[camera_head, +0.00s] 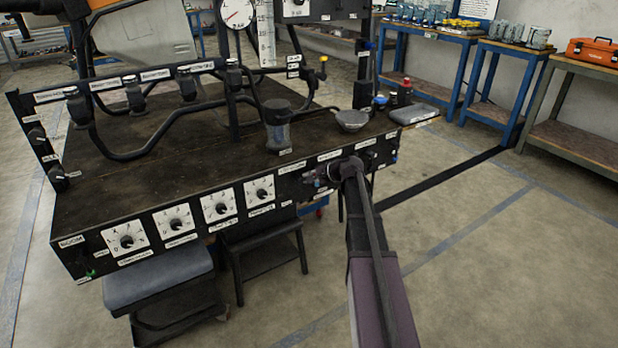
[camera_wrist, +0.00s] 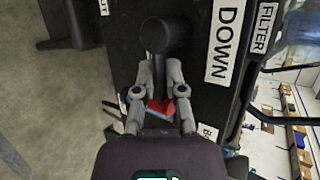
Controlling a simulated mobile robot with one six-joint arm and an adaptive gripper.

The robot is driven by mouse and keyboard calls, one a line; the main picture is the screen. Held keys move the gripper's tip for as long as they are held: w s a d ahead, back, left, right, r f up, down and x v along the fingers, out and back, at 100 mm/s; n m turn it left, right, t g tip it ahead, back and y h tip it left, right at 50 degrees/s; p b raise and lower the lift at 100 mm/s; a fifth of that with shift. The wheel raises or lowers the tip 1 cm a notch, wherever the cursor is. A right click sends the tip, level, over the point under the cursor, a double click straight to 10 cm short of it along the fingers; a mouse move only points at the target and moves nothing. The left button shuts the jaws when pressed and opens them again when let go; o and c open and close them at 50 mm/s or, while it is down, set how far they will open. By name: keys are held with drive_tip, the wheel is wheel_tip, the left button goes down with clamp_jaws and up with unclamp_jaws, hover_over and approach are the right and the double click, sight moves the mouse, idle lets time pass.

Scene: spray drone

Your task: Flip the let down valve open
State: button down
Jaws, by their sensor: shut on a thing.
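The let down valve shows in the wrist view as a black part (camera_wrist: 165,36) with a round knob-like end and a dark stem, beside a white label (camera_wrist: 224,40) reading "DOWN". My gripper (camera_wrist: 159,72) has its two grey fingers closed on the dark stem, one on each side. A small red piece (camera_wrist: 160,107) shows between the finger bases; I cannot tell what it belongs to. In the camera_head view my gripper (camera_head: 320,176) is at the right part of the bench's front panel, and the valve is mostly hidden there by my wrist.
The dark bench (camera_head: 200,150) carries pipes, a filter cup (camera_head: 278,128) and a grey bowl (camera_head: 351,120). Several dials (camera_head: 172,220) line its front panel at left. Stools (camera_head: 160,275) stand below. The floor at right is clear, with blue-framed tables behind.

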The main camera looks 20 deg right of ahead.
drive_tip(key=c, duration=0.7)
unclamp_jaws()
drive_tip(key=shift+f, duration=0.1)
